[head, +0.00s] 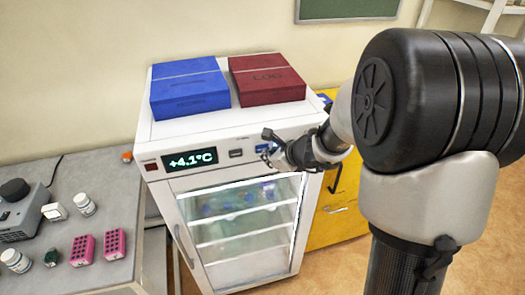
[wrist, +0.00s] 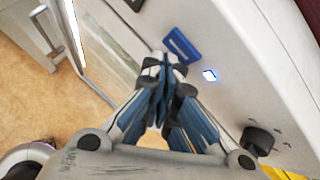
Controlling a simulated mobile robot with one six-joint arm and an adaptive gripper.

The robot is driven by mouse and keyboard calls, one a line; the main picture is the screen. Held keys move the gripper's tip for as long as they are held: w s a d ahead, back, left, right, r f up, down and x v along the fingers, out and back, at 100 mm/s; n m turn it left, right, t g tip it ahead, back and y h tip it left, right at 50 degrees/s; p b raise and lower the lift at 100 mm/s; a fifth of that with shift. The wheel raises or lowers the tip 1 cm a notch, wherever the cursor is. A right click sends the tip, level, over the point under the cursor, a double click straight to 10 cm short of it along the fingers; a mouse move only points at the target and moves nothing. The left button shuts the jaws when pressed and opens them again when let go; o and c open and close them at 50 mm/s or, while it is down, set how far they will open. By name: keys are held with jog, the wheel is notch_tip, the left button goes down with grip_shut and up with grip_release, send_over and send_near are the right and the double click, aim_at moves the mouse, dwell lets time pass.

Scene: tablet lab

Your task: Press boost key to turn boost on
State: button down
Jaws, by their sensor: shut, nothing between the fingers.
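The white fridge cabinet (head: 213,133) has a control strip above its glass door. A blue rectangular key (wrist: 182,45) sits on that strip, and part of it shows in the head view (head: 262,148). I cannot read a boost label on it. Beside it a small light (wrist: 209,75) glows white-blue. My gripper (wrist: 163,64) is shut and empty, its fingertips close to the lower edge of the blue key. I cannot tell whether they touch it. In the head view my gripper (head: 277,150) is in front of the strip's right part and hides some of it.
A black knob (wrist: 257,139) sticks out from the strip. A lit display (head: 190,160) reads +4.1°C. A blue box (head: 189,88) and a dark red box (head: 267,80) lie on top. A grey bench (head: 118,178) with bottles and pink racks stands left; a yellow cabinet (head: 342,215) stands right.

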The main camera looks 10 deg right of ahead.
jog(key=shift+s, duration=0.2)
jog(key=s+b, duration=0.2)
jog(key=s, duration=0.4)
jog(key=shift+d, duration=0.15)
dwell(0.5)
